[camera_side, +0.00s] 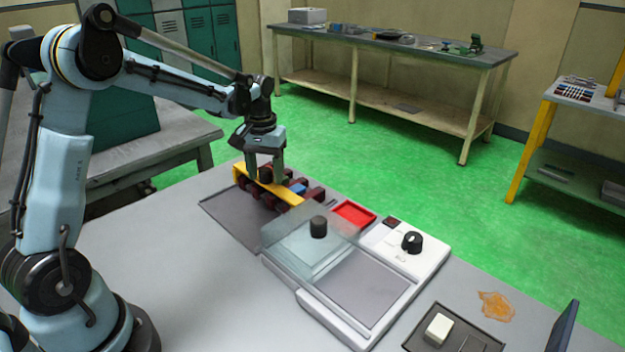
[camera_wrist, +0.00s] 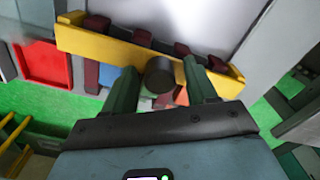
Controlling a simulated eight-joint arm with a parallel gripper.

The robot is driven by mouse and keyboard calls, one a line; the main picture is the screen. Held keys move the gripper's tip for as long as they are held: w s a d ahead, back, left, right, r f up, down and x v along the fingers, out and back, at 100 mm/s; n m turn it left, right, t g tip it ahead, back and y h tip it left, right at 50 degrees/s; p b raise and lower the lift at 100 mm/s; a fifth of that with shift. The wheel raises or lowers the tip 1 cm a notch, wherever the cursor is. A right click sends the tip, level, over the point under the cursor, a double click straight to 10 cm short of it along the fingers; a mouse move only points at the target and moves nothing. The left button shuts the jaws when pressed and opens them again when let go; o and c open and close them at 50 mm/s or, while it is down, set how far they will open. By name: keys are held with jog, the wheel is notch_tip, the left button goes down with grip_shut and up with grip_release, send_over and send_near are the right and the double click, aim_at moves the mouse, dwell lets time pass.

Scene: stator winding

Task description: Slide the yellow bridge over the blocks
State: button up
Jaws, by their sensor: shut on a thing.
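The yellow bridge (camera_side: 284,192) lies across a row of dark red blocks (camera_side: 314,196) and a blue block (camera_side: 298,188) on the table. In the wrist view the yellow bridge (camera_wrist: 90,44) is a long bar with a raised lip at each end and a round black knob (camera_wrist: 160,76) at its middle. Dark red block ends (camera_wrist: 142,37) show past its far edge; a blue block (camera_wrist: 110,76) shows on its near side. My gripper (camera_side: 265,178) points down with its fingers on either side of the knob, shut on the bridge. The fingers hide some blocks.
A dark mat (camera_side: 225,219) lies left of the blocks. A red tray (camera_side: 353,214) is at their right. A fixture with a clear cover (camera_side: 300,250) stands in front, with a white control box (camera_side: 420,260) beside it. The table's front left is clear.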

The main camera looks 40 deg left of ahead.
jog(key=shift+w+a+f, duration=0.1)
jog(key=shift+w, duration=0.95)
jog(key=shift+w+f, duration=0.1)
jog(key=shift+w, duration=0.9)
jog(key=o, duration=0.3)
jog(key=shift+r, duration=3.1)
jog(key=shift+s+r, duration=0.1)
jog(key=s+d+m+t, duration=0.2)
jog(key=s+d, duration=0.2)
jog(key=s, duration=0.2)
jog(key=s+d+m+t, duration=0.2)
jog(key=s+d, duration=0.3)
jog(key=s, duration=0.1)
jog(key=s+d+r+m+t, duration=0.1)
jog(key=s+d+m+t, duration=0.1)
jog(key=s+d, duration=0.3)
jog(key=shift+s+r+t, duration=0.1)
jog(key=shift+s+t, duration=0.35)
jog(key=shift+t, duration=0.15)
